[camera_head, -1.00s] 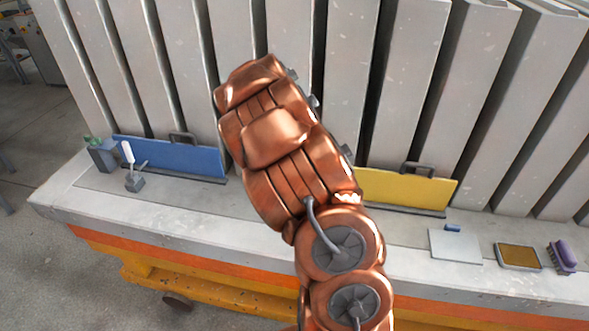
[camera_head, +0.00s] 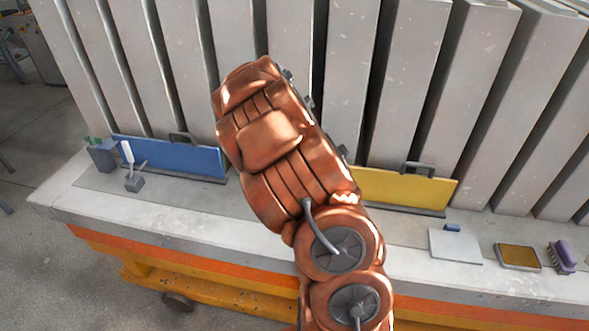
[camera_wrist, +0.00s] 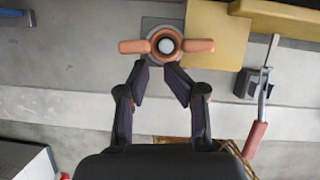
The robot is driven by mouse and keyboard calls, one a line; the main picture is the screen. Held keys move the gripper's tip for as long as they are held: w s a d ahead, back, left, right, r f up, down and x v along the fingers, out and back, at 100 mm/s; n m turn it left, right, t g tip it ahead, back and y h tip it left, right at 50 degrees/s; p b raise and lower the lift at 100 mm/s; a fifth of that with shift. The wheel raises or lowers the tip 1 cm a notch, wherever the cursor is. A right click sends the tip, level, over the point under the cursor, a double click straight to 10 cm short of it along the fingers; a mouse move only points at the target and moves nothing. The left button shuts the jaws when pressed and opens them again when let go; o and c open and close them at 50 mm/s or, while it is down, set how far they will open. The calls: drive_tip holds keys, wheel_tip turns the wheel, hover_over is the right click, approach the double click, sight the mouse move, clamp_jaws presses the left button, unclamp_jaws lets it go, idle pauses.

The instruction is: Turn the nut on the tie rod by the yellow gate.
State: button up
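The nut (camera_wrist: 153,46) is copper-coloured with two side wings. It sits around the pale end of the tie rod (camera_wrist: 166,45) at the top middle of the wrist view, over a grey plate. My gripper (camera_wrist: 157,66) is open, its two dark fingers apart with nothing between them. The fingertips lie just below the nut in the wrist view; I cannot tell whether they touch it. The yellow gate (camera_head: 405,188) stands right of my arm in the head view; a yellow part shows beside the nut in the wrist view (camera_wrist: 219,37). My arm hides the nut and gripper in the head view.
A blue gate (camera_head: 172,158) stands at left on the ledge. A grey block with a red-handled lever (camera_wrist: 256,138) is right of the nut. A white plate (camera_head: 455,247), a yellow-topped tray (camera_head: 518,257) and a purple brush (camera_head: 563,256) lie at right. Tall grey panels rise behind.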

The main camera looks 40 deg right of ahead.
drive_tip(key=shift+d+r, duration=0.1)
drive_tip(key=shift+r, duration=0.1)
drive_tip(key=v, duration=1.1)
drive_tip(key=shift+a+r, duration=0.2)
drive_tip(key=shift+r, duration=0.1)
drive_tip(key=shift+s, duration=0.15)
